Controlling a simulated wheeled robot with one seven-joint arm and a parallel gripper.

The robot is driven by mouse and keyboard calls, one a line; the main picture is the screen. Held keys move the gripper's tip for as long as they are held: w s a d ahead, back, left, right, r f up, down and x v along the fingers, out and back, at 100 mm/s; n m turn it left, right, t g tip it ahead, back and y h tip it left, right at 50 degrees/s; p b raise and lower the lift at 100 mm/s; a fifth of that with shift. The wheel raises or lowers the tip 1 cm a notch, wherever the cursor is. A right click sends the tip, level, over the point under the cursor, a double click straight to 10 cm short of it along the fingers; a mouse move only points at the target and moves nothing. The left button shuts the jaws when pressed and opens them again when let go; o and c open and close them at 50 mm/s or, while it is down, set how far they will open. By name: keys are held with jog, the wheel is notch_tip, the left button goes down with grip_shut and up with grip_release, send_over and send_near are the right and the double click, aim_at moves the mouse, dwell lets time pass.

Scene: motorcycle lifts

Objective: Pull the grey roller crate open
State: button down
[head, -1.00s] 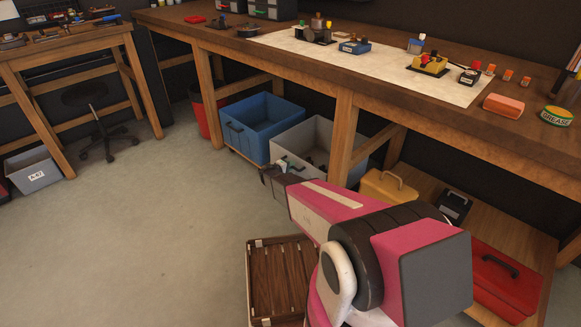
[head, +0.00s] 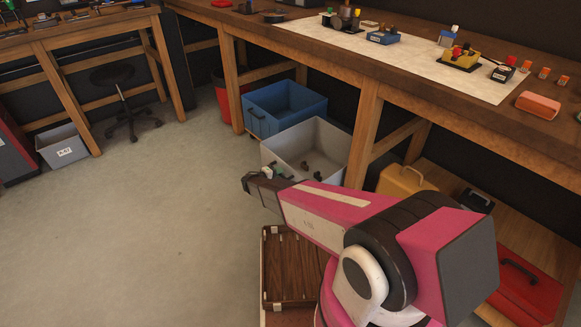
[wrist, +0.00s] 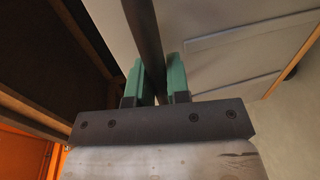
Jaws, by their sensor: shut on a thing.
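The grey roller crate (head: 332,140) is partly out from under the workbench, beside the bench leg. Its top is open and several small dark items lie inside. My gripper (head: 248,181) is at the crate's near side. In the wrist view the green fingers of my gripper (wrist: 155,82) are closed on a dark bar, the crate's handle (wrist: 146,35). A grey panel (wrist: 215,50), which looks like the crate's, fills the area behind. The handle is hidden by my gripper in the head view.
A blue crate (head: 285,108) stands just behind and left of the grey one. A bench leg (head: 364,140) is close on the right. A brown slatted wooden crate (head: 292,270) lies in front, near my arm. Open floor (head: 150,220) spreads to the left.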

jog(key=f+v, duration=0.2)
jog(key=v, duration=0.8)
jog(key=f+v, duration=0.2)
jog(key=v, duration=0.8)
jog(key=shift+s+a, duration=0.4)
jog(key=shift+a, duration=0.1)
jog(key=shift+f, duration=0.15)
jog(key=c, duration=1.1)
grip_release()
jog(key=v, duration=1)
jog(key=shift+a, duration=0.35)
jog(key=shift+s, duration=0.2)
